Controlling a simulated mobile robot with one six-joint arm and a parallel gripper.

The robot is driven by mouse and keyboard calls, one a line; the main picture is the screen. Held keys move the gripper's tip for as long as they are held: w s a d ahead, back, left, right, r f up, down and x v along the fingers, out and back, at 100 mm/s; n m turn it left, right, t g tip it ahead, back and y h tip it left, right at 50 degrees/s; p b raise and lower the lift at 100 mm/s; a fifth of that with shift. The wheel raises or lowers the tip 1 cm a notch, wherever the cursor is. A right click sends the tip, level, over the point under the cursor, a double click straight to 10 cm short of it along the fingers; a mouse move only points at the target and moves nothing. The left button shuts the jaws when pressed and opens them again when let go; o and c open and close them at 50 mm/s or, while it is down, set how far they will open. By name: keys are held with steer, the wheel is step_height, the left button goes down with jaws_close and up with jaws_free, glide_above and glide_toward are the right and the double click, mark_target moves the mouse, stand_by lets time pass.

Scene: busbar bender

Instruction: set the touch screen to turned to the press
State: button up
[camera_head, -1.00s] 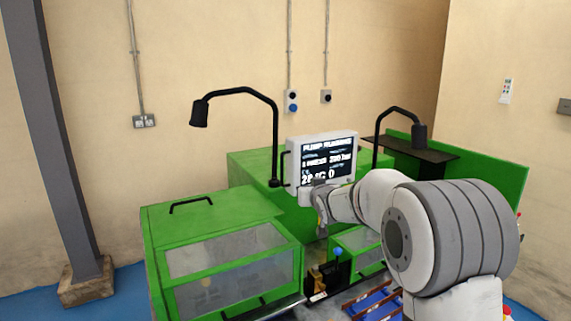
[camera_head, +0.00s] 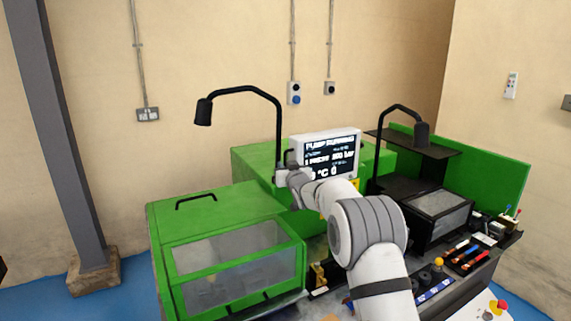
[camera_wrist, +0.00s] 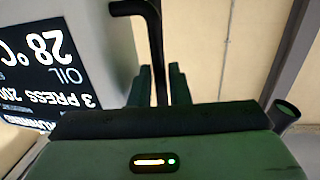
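The touch screen (camera_head: 327,155) is a white-framed panel with a dark display, standing over the back of the green machine. It faces the camera, turned slightly right. A black bar handle (camera_wrist: 156,45) is on its side edge. My gripper (camera_head: 283,172) is at the screen's lower left edge in the head view, its fingers hidden there. In the wrist view my gripper (camera_wrist: 160,82) has its two fingers close on either side of the handle, appearing shut on it. The screen's display (camera_wrist: 40,65) shows upside down at the left of that view.
Black lamps on bent arms stand left (camera_head: 203,111) and right (camera_head: 421,133) of the screen. A green hood with clear windows (camera_head: 235,255) is at front left. The press bench (camera_head: 440,275) at right carries tools and coloured knobs.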

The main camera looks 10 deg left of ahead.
steer(key=shift+w+a, duration=0.1)
steer(key=shift+w, duration=0.15)
steer(key=shift+c, duration=0.4)
jaws_close()
